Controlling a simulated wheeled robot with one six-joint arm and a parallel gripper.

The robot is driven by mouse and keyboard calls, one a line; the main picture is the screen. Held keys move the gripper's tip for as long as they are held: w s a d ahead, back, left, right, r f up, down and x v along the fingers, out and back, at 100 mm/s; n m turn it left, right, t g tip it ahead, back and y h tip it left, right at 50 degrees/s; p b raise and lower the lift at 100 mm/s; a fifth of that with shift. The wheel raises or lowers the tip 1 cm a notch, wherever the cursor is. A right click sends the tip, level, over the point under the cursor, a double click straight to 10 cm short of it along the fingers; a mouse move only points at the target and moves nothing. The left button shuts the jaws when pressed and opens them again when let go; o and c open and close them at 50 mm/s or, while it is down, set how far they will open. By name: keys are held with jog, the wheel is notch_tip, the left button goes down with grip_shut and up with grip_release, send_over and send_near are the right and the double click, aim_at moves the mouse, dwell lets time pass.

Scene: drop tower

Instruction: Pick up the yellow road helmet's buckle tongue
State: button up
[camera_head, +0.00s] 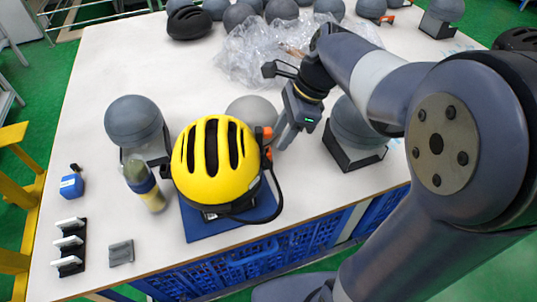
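The yellow road helmet (208,193) sits near the front of the white table, on a blue base (197,227). A black strap (277,203) loops down from its right side. Orange buckle parts (267,134) show at the helmet's right edge, at the upper end of the strap; I cannot tell clearly which part is the tongue. My gripper (284,138) points down just right of the orange parts. Its fingertips are very close to them, but contact cannot be made out. The finger gap is not clear from this angle.
A grey headform (134,121) and a bottle (144,186) stand left of the helmet. Another grey headform (352,127) on a black stand is right of my gripper. Clear plastic wrap (250,55) lies behind. A blue weight-like item (72,186) and black rack (69,247) are at left.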

aim_at(269, 150)
jog(key=shift+a+x, duration=0.15)
jog(key=shift+x, duration=1.2)
jog(key=shift+a+x, duration=0.2)
jog(key=shift+x, duration=1.15)
jog(key=shift+r, duration=0.2)
jog(key=shift+c, duration=0.6)
jog(key=c, duration=0.4)
